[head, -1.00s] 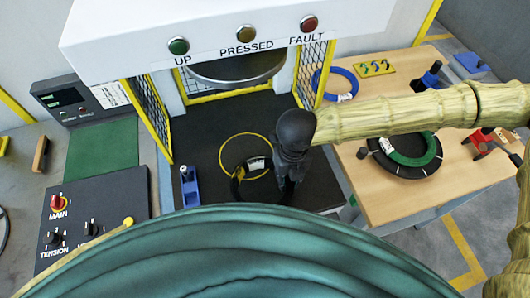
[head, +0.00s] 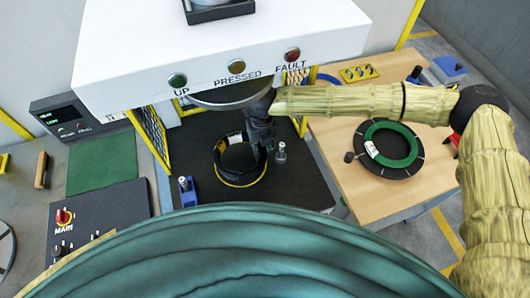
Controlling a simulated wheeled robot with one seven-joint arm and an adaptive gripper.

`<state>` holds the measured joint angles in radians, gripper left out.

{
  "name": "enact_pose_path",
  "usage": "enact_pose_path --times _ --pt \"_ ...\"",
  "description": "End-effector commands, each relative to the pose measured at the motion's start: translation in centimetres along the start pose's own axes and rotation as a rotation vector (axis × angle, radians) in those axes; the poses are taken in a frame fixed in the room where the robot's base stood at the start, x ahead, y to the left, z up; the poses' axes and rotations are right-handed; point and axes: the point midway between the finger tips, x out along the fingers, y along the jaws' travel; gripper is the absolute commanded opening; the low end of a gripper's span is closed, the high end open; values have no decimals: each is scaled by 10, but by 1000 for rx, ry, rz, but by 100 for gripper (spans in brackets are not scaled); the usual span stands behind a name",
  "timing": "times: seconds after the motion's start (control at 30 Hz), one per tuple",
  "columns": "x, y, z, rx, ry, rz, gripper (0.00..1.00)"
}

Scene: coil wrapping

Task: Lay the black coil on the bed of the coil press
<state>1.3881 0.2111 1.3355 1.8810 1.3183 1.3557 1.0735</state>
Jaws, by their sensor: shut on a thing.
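The black coil (head: 219,160) is in the head view, over the dark bed (head: 300,188) of the coil press. It looks flat and lies mostly over the yellow ring mark (head: 240,185), whose near edge shows below it. I cannot tell whether the coil touches the bed. My gripper (head: 263,154) is shut on the coil's right side, with the fingertips partly hidden. The round press plate (head: 232,97) hangs above and behind the coil.
A blue post (head: 187,190) stands left on the bed and a small metal post (head: 281,153) stands right of my gripper. Yellow-edged mesh guards (head: 153,135) flank the bed. The wooden table (head: 335,150) on the right holds a green coil (head: 387,160).

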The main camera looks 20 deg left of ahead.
Motion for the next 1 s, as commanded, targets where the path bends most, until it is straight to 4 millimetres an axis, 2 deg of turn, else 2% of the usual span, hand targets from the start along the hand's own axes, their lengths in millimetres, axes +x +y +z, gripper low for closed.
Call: enact_pose_path --times 0.23,0.6,1.0 --pt "-1 2 12 -1 0 3 0" --pt "28 1 10 0 2 4 0" --pt "35 1 11 -2 1 3 0"
